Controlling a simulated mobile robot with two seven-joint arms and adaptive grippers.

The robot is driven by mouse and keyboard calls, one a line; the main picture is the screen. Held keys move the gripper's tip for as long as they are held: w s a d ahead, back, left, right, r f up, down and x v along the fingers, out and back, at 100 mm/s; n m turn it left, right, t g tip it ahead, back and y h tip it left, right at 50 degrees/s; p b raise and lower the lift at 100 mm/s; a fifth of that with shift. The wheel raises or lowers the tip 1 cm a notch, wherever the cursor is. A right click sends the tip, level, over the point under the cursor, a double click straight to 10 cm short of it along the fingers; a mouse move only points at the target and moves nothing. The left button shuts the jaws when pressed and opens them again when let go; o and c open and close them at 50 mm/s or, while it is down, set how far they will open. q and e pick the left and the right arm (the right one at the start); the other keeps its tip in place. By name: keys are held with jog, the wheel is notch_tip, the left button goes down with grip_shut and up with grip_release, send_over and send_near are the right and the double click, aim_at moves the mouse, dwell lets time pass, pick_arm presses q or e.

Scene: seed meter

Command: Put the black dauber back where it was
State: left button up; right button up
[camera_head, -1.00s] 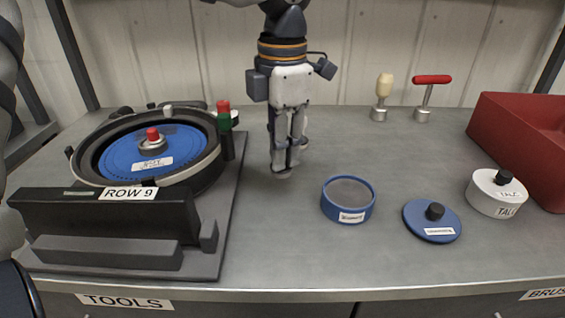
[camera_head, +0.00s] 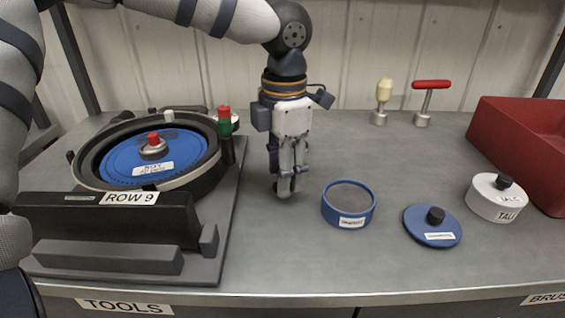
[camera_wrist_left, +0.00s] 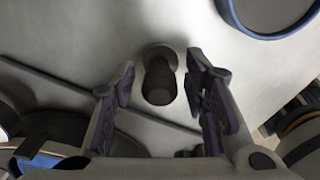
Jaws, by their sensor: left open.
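In the left wrist view, a dark, upright cylinder with a greyish round base, which looks like the black dauber (camera_wrist_left: 160,82), stands between the two fingers of my left gripper (camera_wrist_left: 162,88). There is a gap on each side of it, and the fingers are open around it. In the head view my left gripper (camera_head: 286,183) points down close to the bench, between the seed meter and the blue tin; the fingers mostly hide the dauber there. My right gripper is not seen.
The seed meter (camera_head: 88,163) with its blue disc sits at left behind the ROW 9 block (camera_head: 105,215). An open blue tin (camera_head: 348,212), its blue lid (camera_head: 432,226), a white talc tin (camera_head: 497,200) and a red bin (camera_head: 525,135) are at right. Two handled tools (camera_head: 422,105) stand behind.

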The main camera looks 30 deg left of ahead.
pick_arm(q)
notch_tip(320, 180, up, 12)
jog(key=shift+d+r, duration=0.15)
dwell(0.4)
